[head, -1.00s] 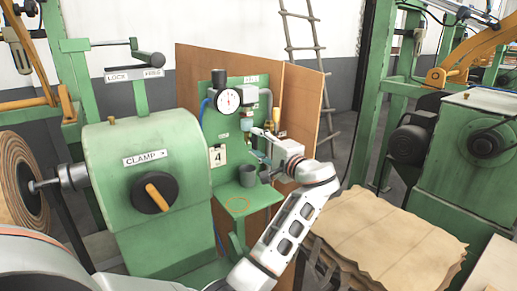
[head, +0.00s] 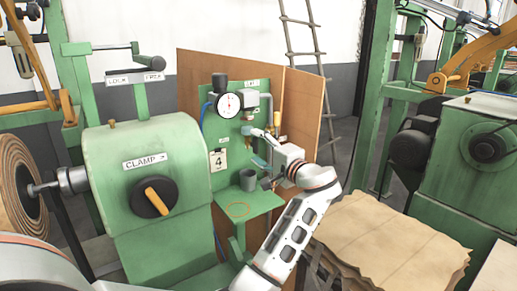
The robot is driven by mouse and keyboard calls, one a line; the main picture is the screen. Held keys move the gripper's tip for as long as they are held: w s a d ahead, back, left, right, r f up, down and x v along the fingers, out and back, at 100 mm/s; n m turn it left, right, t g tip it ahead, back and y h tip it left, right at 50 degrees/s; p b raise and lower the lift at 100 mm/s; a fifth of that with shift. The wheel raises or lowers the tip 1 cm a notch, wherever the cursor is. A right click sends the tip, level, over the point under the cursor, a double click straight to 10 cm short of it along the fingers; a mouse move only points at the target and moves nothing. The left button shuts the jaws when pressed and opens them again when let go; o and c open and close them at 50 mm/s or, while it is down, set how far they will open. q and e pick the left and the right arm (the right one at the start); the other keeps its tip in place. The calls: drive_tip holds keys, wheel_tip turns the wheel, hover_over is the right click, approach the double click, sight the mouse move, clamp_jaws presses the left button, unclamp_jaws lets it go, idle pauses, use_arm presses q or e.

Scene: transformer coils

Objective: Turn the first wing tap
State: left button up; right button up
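A green panel (head: 222,138) stands in front of a brown board and carries a round white gauge (head: 229,104), pipes and small fittings. A small teal lever-like part (head: 259,162) shows below my gripper; I cannot tell for sure whether it is a wing tap. Contact and finger opening are too small to tell.
A grey cup (head: 248,179) stands on the small green shelf (head: 264,201) below the panel. A green clamp housing (head: 148,143) with a black and orange knob (head: 154,197) is at left. Stacked brown sheets (head: 385,240) lie at right.

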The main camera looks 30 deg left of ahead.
use_arm(q)
drive_tip(key=shift+d, duration=0.1)
drive_tip(key=v, duration=0.7)
drive_tip(key=shift+s+d, duration=0.1)
drive_tip(key=shift+d, duration=0.1)
idle(0.4)
